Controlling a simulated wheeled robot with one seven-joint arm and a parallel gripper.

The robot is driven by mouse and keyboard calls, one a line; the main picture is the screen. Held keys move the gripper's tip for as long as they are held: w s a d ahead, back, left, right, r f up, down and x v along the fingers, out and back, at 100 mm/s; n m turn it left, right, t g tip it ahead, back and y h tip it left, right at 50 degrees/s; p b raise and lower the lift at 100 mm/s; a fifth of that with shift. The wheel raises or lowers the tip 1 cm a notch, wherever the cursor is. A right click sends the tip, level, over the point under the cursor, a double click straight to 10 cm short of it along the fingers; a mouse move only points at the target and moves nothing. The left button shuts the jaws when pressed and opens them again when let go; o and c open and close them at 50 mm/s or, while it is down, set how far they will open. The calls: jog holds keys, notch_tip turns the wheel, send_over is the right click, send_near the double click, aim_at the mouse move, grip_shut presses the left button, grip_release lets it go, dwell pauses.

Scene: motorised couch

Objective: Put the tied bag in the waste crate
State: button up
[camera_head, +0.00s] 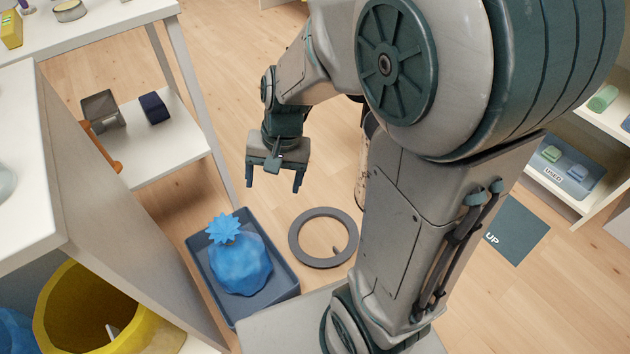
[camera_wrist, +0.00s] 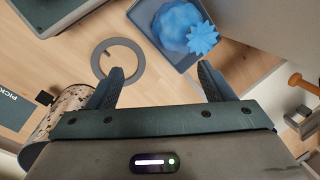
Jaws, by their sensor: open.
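The tied bag (camera_head: 240,265) is blue and rounded, with a spiky knotted top. It sits upright in an open blue-grey crate (camera_head: 265,308) on the floor, and no label shows on the crate. The bag (camera_wrist: 176,28) and crate (camera_wrist: 145,14) also show at the top of the wrist view. My gripper (camera_head: 273,181) hangs fingers down, above and behind the crate in the head view, apart from the bag. Its fingers are spread and empty, which the wrist view (camera_wrist: 161,70) also shows.
A grey ring (camera_head: 294,238) lies on the floor right of the crate. A yellow bin (camera_head: 60,315) stands at lower left beside a white cabinet (camera_head: 100,220). A white shelf unit (camera_head: 165,150) is behind. A shelf at right holds a tray marked USED (camera_head: 575,185).

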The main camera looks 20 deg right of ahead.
jog(key=s+d+r+n+t+h, duration=0.1)
jog(key=s+d+r+n+h, duration=0.1)
jog(key=s+d+r+n, duration=0.2)
jog(key=s+d, duration=0.2)
jog(key=s, duration=0.1)
jog(key=shift+h, duration=0.3)
jog(key=shift+w+r, duration=0.1)
